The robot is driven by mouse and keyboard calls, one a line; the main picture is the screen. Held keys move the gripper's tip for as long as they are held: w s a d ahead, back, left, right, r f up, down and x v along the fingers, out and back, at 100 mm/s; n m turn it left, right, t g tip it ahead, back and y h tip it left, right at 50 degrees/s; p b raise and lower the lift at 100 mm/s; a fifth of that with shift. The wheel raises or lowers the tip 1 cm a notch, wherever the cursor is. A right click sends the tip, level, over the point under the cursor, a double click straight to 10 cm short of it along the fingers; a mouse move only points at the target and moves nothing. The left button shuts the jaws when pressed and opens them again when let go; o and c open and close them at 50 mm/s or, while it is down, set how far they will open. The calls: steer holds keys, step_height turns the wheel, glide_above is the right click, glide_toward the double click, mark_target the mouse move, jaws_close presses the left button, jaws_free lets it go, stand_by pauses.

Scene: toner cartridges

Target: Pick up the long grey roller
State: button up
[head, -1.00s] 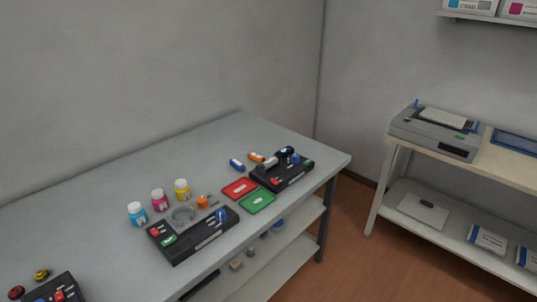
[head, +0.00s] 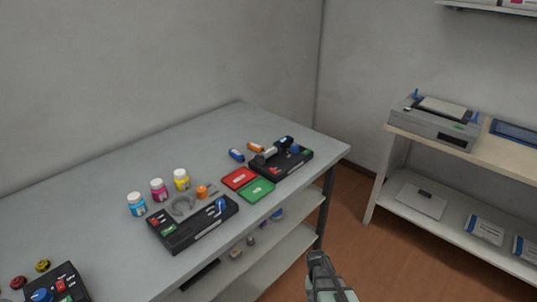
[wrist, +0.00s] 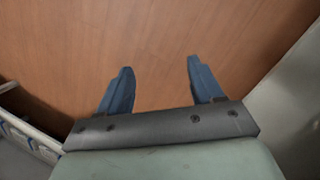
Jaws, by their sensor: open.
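A small grey cylinder (head: 267,153), which looks like the grey roller, lies on the far black cartridge (head: 292,165) at the right end of the grey table. It is small in the head view, so its full length is hard to tell. My gripper (head: 318,260) shows at the bottom of the head view, in front of the table and well apart from the cylinder. In the wrist view my gripper (wrist: 160,68) has its two blue fingers spread, with nothing between them. Only wooden floor shows beyond them; the roller is not in the wrist view.
Red (head: 240,178) and green (head: 257,190) pads lie beside the far cartridge. A lower shelf (head: 262,262) holds small parts. A printer (head: 435,122) stands on the right bench.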

steer(key=w+d+r+m+t+h, duration=0.1)
steer(key=w+d+r+t, duration=0.1)
steer(key=w+r, duration=0.75)
steer(key=w+d+r+m+t+h, duration=0.15)
steer(key=w+r, duration=0.45)
steer(key=w, duration=0.6)
steer(key=w+d+r+m+t, duration=0.1)
steer(key=w+d+r, duration=0.1)
steer(key=w+r, duration=0.65)
steer(key=w+d+r+m+t, duration=0.2)
steer(key=w+r, duration=0.4)
steer(key=r, duration=0.6)
steer(key=t, duration=0.1)
glide_toward(267, 151)
steer(key=shift+m, duration=0.45)
steer(key=x, duration=0.5)
steer(key=shift+d+r, duration=0.1)
steer(key=shift+x, duration=2.65)
steer(key=shift+w, duration=0.15)
steer(key=shift+c, duration=0.4)
